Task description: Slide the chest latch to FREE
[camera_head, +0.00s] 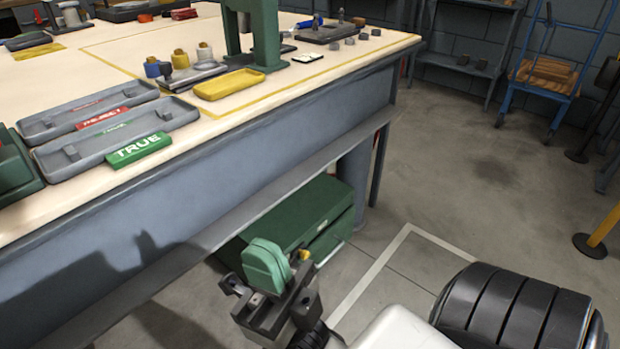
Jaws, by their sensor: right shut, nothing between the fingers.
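A green chest (312,212) stands on the floor under the workbench, its lid shut. A small yellow knob (304,255) shows low at its front, right beside my right gripper; I cannot tell whether this is the latch or which position it is in. My right gripper (268,288) is shut and empty in front of the chest, hiding its lower left part. A rounded green piece (265,265) shows at the gripper; I cannot tell what it belongs to. No FREE marking is readable. My left gripper is not in view.
The workbench (240,140) overhangs the chest, with a lower rail above it. On top are grey trays with TRUE (138,149) and red labels, a yellow tray (229,84) and a green press (258,35).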

